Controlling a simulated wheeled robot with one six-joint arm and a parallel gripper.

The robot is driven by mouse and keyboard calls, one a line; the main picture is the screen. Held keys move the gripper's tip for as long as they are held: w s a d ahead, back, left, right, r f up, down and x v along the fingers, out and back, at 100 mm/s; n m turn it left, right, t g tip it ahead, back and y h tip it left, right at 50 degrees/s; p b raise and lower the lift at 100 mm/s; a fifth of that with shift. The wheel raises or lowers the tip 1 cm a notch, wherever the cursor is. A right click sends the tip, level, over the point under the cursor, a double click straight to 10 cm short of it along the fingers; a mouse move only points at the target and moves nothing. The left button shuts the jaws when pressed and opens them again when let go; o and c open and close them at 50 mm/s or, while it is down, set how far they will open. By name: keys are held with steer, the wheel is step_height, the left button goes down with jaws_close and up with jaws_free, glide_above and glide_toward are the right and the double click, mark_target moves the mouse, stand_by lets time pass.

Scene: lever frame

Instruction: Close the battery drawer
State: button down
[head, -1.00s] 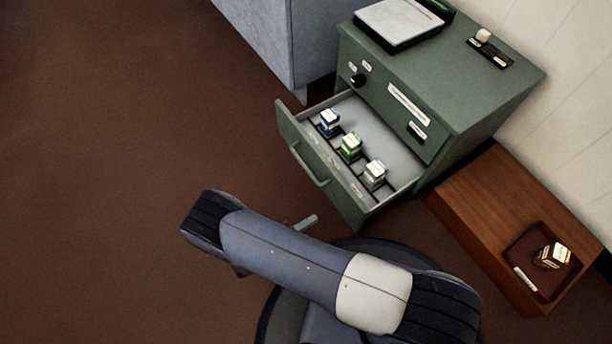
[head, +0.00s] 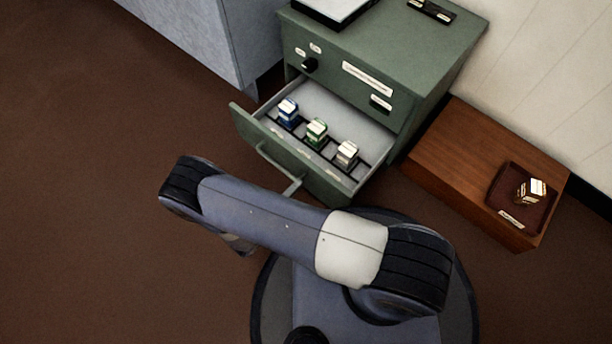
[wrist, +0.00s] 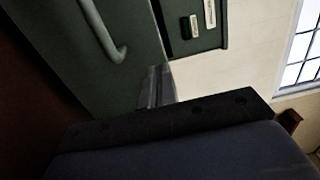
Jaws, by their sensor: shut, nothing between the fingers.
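The drawer (head: 325,184) of the green cabinet (head: 400,60) stands open. Three small blocks sit in a row inside it: blue (head: 288,109), green (head: 317,131) and white (head: 347,154). The drawer's bar handle (head: 268,158) is on its front panel; it also shows in the wrist view (wrist: 101,32). My gripper (head: 293,187) is shut and empty, low at the drawer front by the handle's right end. In the wrist view my gripper (wrist: 155,87) overlaps the panel's right edge; I cannot tell whether it touches. My arm hides part of the gripper in the head view.
A low wooden box (head: 455,165) stands right of the cabinet, with a dark red tray (head: 508,211) holding a small block. A grey-blue cabinet (head: 200,35) stands at the back left. The brown floor (head: 80,200) at left is clear. A pale wall is at right.

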mark_target(312, 171)
steer(key=shift+b+x, duration=0.65)
steer(key=shift+x, duration=1.9)
steer(key=shift+d, duration=0.1)
